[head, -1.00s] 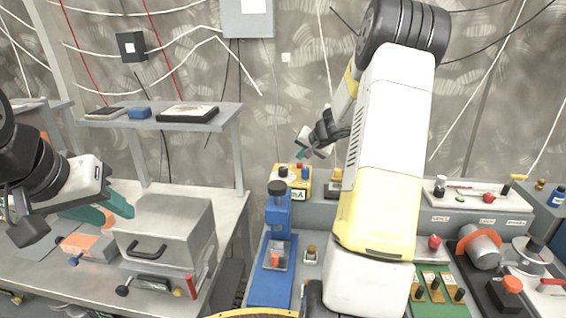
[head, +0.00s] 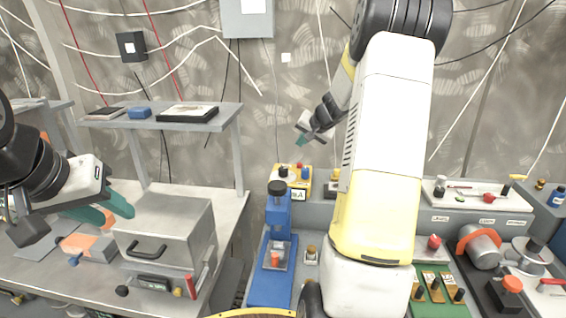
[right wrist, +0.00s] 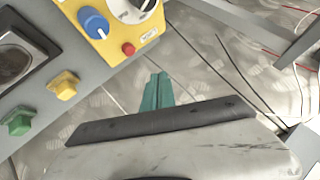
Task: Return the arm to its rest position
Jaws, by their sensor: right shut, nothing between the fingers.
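My right arm fills the middle of the head view, raised over the back of the bench. Its right gripper (head: 301,140) has teal fingers and hangs in the air in front of the wall, above a yellow instrument box (head: 305,176). In the right wrist view the teal fingers (right wrist: 157,92) lie together with nothing between them. The yellow box (right wrist: 150,38) with its blue knob is at the top there, apart from the fingers. My left gripper (head: 108,207) is at the left with its teal fingers spread, beside a grey metal box (head: 190,225) with a black handle.
A blue press-like device (head: 270,285) stands on the middle bench. A grey shelf (head: 215,122) holds a blue block (head: 140,113) and a flat tray. At the right are an orange-rimmed cylinder (head: 482,247) and a green board (head: 450,308). The wall area around the right gripper is clear.

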